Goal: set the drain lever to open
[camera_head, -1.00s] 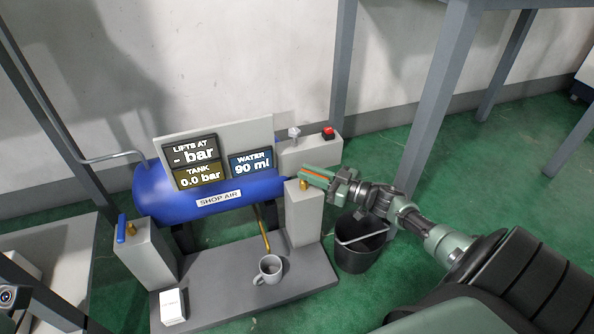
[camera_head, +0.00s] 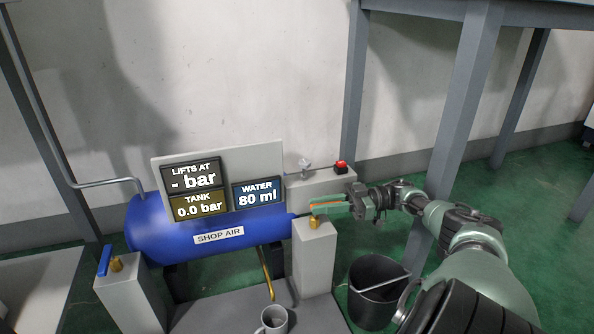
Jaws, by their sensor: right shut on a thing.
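An orange lever (camera_head: 326,204) sits on a brass stem (camera_head: 314,222) on top of the right grey post (camera_head: 314,260). My right gripper (camera_head: 332,206) is shut on this lever, coming in from the right; its fingers hide part of it. The lever lies roughly sideways in the picture, pointing right from the stem. I see no label on it. The blue tank (camera_head: 160,232) reads SHOP AIR, and its water display (camera_head: 257,193) shows 80 ml. A brass drain pipe (camera_head: 266,274) runs down toward a grey mug (camera_head: 273,322). My left gripper is not in view.
A blue lever (camera_head: 104,261) stands on the left grey post (camera_head: 128,295). A red button (camera_head: 341,167) is on a grey box behind. A black bucket (camera_head: 375,292) stands right of the posts, under my right arm. Table legs rise behind.

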